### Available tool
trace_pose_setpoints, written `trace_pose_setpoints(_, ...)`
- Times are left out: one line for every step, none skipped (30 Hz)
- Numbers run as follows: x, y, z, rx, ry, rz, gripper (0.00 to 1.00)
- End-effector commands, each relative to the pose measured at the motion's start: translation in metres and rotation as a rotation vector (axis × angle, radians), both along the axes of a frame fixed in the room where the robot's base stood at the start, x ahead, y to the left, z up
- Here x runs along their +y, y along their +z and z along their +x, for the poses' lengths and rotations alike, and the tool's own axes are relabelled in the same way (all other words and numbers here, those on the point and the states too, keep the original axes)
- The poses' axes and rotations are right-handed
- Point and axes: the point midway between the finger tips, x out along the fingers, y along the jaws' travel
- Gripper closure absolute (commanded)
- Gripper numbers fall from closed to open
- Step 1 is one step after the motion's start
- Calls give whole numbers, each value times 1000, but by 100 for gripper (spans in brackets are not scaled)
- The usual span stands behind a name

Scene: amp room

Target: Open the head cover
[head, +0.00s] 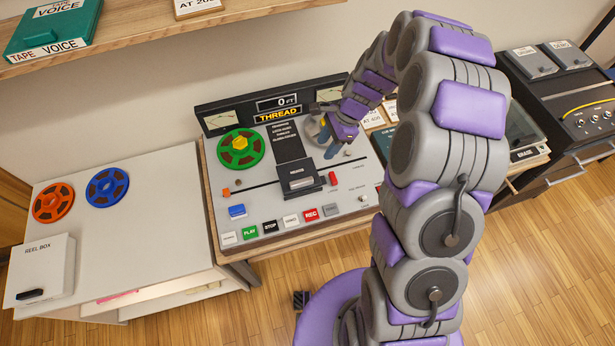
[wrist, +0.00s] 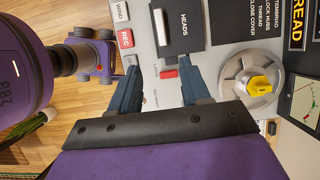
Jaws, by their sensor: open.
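The head cover (head: 299,181) is a dark block labelled HEADS in the middle of the tape machine's light deck. It also shows at the top of the wrist view (wrist: 178,22) and looks closed. A small red tab (head: 333,178) sits at its right side; in the wrist view the tab (wrist: 169,74) is beside a label that seems to read LATCH. My gripper (head: 328,146) is over the deck's upper right part, near the cover. In the wrist view my gripper (wrist: 164,80) is open and empty, with the red tab showing between its blue fingers.
The display (head: 278,114) reads THREAD. Buttons (head: 270,227) line the deck's front. Orange and blue reels (head: 107,187) and a reel box (head: 40,268) are left.

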Motion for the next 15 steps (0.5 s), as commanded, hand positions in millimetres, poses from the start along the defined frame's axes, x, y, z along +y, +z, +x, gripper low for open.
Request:
trace_pose_setpoints(2, -3, 1, 3, -4, -1, 53)
trace_pose_setpoints(3, -4, 1, 4, -7, -2, 53)
trace_pose_setpoints(4, -7, 1, 4, -8, -2, 53)
trace_pose_setpoints(6, -10, 0, 5, -8, -2, 53)
trace_pose_setpoints(7, -13, 0, 5, -8, -2, 53)
trace_pose_setpoints(9, -18, -1, 6, -7, -2, 53)
trace_pose_setpoints(10, -22, -1, 6, -7, -2, 53)
trace_pose_setpoints(12, -27, -2, 6, -7, -2, 53)
trace_pose_setpoints(13, -34, -3, 7, -7, -1, 53)
trace_pose_setpoints(15, -39, -4, 8, -5, 1, 53)
trace_pose_setpoints(17, -45, -5, 9, -5, 0, 53)
trace_pose_setpoints(19, -52, -6, 8, -5, 1, 53)
trace_pose_setpoints(21, -57, -6, 7, -6, 1, 53)
trace_pose_setpoints(23, -62, -6, 5, -6, 2, 53)
trace_pose_setpoints(26, -69, -7, 5, -6, 3, 53)
